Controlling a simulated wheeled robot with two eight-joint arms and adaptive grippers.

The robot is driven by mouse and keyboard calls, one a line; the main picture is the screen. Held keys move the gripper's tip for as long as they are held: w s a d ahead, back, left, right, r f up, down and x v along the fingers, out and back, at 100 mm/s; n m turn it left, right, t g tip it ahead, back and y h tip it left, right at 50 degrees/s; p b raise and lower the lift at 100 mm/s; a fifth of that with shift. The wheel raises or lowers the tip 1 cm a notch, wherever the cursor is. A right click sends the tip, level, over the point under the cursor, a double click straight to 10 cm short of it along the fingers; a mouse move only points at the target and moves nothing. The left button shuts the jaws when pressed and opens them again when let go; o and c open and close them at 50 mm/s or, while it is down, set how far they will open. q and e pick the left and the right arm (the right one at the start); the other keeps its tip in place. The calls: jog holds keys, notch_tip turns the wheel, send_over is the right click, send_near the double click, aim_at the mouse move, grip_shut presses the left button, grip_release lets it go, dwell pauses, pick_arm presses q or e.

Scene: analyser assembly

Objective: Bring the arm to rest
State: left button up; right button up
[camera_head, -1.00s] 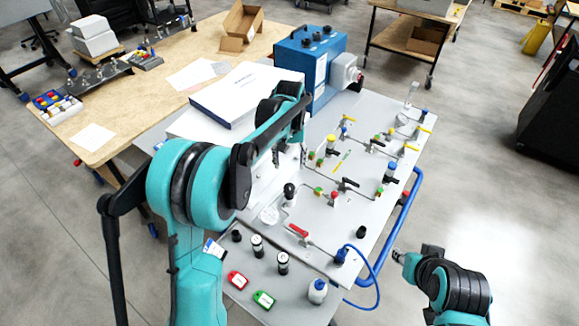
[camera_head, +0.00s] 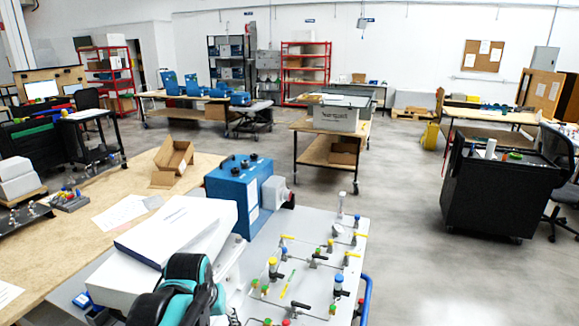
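My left arm shows only as a teal and black piece at the bottom edge, in front of the analyser cart. Its gripper is out of view. My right arm and its gripper are out of view too. The grey analyser panel (camera_head: 322,225) carries thin tubing and several valves with yellow, black, green and red parts. A blue pump box (camera_head: 236,190) with a grey motor end stands at its far left. A white box or binder (camera_head: 176,232) lies to the left of the panel.
A wooden table (camera_head: 85,243) with an open cardboard box (camera_head: 175,157) is at the left. A black cabinet (camera_head: 497,196) stands at the right. A wooden cart (camera_head: 328,150) is further back. Open floor (camera_head: 410,240) lies between panel and cabinet.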

pick_arm(q)
jog(key=s+f+m+t+b, duration=0.1)
jog(key=s+f+t, duration=0.2)
jog(key=s, duration=1)
notch_tip(320, 180, down, 2)
jog(key=shift+a+f+t+b, duration=0.1)
jog(key=shift+a+t+b, duration=0.05)
jog(key=shift+t+b, duration=0.2)
dwell(2.6)
